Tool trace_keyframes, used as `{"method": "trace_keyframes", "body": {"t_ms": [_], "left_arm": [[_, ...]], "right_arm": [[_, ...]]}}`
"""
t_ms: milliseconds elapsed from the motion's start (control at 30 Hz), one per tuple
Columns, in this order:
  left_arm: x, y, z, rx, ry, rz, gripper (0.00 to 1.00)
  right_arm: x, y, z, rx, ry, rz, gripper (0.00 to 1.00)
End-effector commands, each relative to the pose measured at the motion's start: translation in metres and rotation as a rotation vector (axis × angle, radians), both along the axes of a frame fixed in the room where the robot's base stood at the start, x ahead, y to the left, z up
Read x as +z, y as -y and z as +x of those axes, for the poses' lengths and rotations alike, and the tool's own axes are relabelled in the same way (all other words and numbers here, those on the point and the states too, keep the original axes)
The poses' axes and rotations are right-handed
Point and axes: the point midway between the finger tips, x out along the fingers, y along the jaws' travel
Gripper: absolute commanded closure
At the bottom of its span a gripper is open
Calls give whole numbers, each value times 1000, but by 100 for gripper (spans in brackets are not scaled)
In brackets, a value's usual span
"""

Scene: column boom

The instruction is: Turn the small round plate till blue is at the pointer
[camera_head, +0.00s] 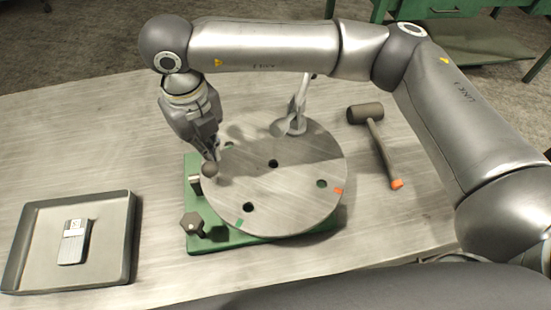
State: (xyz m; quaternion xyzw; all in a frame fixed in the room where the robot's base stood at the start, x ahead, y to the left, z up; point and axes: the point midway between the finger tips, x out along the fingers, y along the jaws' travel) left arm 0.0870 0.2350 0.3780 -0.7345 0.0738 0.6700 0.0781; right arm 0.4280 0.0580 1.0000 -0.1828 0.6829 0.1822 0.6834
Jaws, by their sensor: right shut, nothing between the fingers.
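The round metal plate (285,200) lies on a green base (262,240) in the middle of the table. It has several dark holes, a green mark (239,222) at its near edge and an orange-red mark (338,190) at its right edge. I see no blue mark. A small dark round knob (210,170) stands near the plate's left edge. My right gripper (213,155) is shut and empty, pointing down just above or beside the knob; I cannot tell whether they touch. My left gripper is not in view.
A dark hand knob (193,223) sits on the base's near left corner. A grey upright fitting (297,118) stands at the plate's far edge. A mallet (366,113) lies to the right. A grey tray (120,240) holding a small grey object (74,243) is at left.

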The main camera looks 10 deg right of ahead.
Motion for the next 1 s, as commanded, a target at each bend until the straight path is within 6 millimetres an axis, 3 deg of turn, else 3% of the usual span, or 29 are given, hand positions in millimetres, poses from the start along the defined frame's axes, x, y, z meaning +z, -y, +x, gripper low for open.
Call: {"method": "trace_keyframes", "body": {"t_ms": [1000], "left_arm": [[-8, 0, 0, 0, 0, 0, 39]], "right_arm": [[0, -3, -21, 2, 0, 1, 100]]}}
